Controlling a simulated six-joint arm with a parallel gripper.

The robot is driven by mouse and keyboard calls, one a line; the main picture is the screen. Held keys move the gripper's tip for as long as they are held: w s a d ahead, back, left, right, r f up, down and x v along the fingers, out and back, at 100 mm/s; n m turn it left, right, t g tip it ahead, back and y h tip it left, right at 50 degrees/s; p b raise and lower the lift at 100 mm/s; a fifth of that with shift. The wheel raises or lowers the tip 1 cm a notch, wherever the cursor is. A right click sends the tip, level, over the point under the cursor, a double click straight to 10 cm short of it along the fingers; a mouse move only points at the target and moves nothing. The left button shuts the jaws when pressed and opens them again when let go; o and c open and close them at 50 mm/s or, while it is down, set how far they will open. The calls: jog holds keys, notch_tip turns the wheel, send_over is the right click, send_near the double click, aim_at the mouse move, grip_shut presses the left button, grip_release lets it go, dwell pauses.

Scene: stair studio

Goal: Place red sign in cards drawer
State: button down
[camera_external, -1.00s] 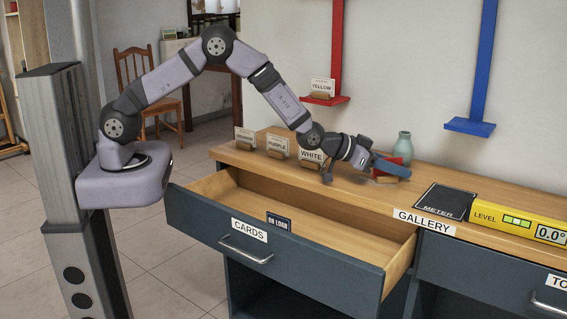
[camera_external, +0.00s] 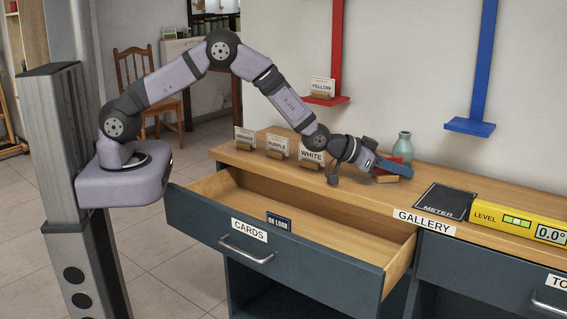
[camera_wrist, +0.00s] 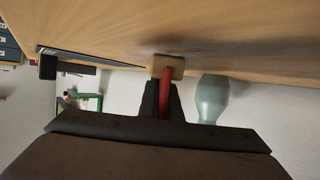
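The red sign (camera_external: 396,160) stands in a small wooden block (camera_external: 387,179) on the counter and is mostly hidden behind my gripper (camera_external: 386,168). In the wrist view the red sign (camera_wrist: 165,103) shows edge-on between my gripper's two dark fingers (camera_wrist: 164,98), with its wooden block (camera_wrist: 167,67) just beyond the tips. Whether both fingers press on the sign is unclear. The cards drawer (camera_external: 300,240), grey with a wooden inside, is pulled open in front of the counter, to the lower left of my gripper. A dark "ON LOAN" sign (camera_external: 279,221) shows at its front.
A green vase (camera_external: 403,147) stands close behind the red sign. Orange (camera_external: 245,137), purple (camera_external: 278,146) and white (camera_external: 312,158) name cards line the counter's back left. A black meter pad (camera_external: 445,201) and yellow level (camera_external: 522,222) lie to the right. Much of the drawer's visible floor is clear.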

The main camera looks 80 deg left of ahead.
notch_tip(320, 180, up, 10)
jog(key=shift+f+b, duration=0.1)
jog(key=shift+b, duration=0.35)
jog(key=s+d+f+y, duration=0.1)
jog(key=s+d+f, duration=0.1)
jog(key=s+d, duration=0.7)
jog(key=s+a+f+n+y, duration=0.1)
jog(key=s+a, duration=0.1)
jog(key=s, duration=0.7)
jog(key=s+a+f+n+y, duration=0.1)
jog(key=s+a+n+y, duration=0.1)
jog(key=s, duration=0.8)
jog(key=shift+a+n+g, duration=0.3)
jog(key=shift+a, duration=0.1)
